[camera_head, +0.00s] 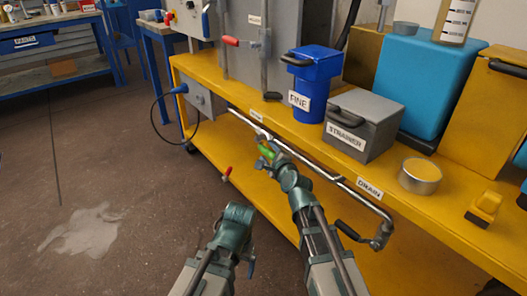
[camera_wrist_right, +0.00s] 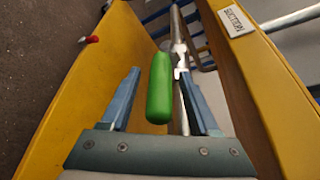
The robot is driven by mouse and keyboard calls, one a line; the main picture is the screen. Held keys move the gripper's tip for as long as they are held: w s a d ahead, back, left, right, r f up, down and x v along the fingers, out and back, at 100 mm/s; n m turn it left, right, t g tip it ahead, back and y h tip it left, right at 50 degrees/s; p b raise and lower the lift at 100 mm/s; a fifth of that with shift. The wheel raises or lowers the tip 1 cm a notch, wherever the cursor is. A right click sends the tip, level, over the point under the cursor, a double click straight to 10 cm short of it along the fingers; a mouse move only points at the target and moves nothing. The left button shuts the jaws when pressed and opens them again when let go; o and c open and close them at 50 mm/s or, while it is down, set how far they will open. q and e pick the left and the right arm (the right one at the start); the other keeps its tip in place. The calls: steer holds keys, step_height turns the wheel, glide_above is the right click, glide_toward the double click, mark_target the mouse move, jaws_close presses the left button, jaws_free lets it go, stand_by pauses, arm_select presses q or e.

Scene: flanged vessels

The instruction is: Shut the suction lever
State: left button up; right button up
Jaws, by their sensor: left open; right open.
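The suction lever has a green handle (camera_head: 266,151) below the front edge of the yellow bench, by a metal pipe. In the right wrist view the green handle (camera_wrist_right: 160,88) lies between the fingers, joined to a metal valve at its far end. A SUCTION label (camera_wrist_right: 235,20) is on the bench edge beside it. My right gripper (camera_head: 272,160) is open around the handle, with a gap at the left finger; contact cannot be told. My left gripper (camera_head: 238,212) is lower, away from the bench. Its fingers are hard to make out, and I see nothing held in it.
A red-handled lever (camera_head: 227,172) sits low to the left. A black-handled lever (camera_head: 347,230) is by the DRAIN label (camera_head: 369,188). The yellow bench (camera_head: 320,148) carries a blue FINE bin (camera_head: 313,88) and a grey STRAINER box (camera_head: 360,120).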

mark_target(265, 149)
steer(key=shift+x, duration=1.5)
steer(key=shift+c, duration=0.4)
steer(key=shift+s, duration=0.1)
jaws_close()
steer(key=shift+s+a+f, duration=0.1)
